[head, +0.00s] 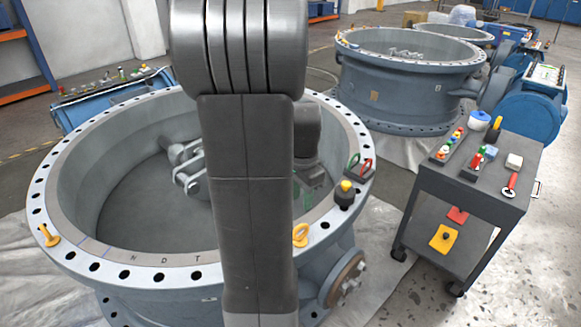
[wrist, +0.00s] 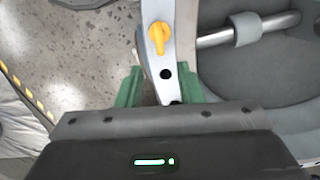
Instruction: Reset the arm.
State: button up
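My gripper (wrist: 160,88) shows in the wrist view with two green fingers spread wide apart, with nothing held between them. The pale rim of a valve with dark bolt holes (wrist: 165,73) shows between the fingers; I cannot tell how far below them it lies. A yellow-orange part (wrist: 157,38) sits on that rim beyond the fingertips. In the head view my arm stands across the near large butterfly valve (head: 84,243) and hides part of its inside. My gripper is mostly hidden behind the arm there.
Yellow pieces (head: 48,236) (head: 300,235), a dark block with a yellow knob (head: 345,192) and a red-and-green-handled tool (head: 360,168) sit on the rim. A dark cart (head: 470,185) with tools stands at right. Another valve (head: 405,85) stands behind. Grey floor lies between them.

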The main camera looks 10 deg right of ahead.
notch_tip(320, 180, down, 14)
jog(key=shift+r+b, duration=0.1)
jog(key=shift+b, duration=1.05)
jog(key=shift+r, duration=0.1)
notch_tip(320, 180, up, 14)
jog(key=p, duration=0.3)
notch_tip(320, 180, down, 14)
jog(key=b, duration=0.3)
jog(key=shift+s, duration=0.1)
jog(key=n, duration=0.9)
jog(key=shift+n, duration=0.3)
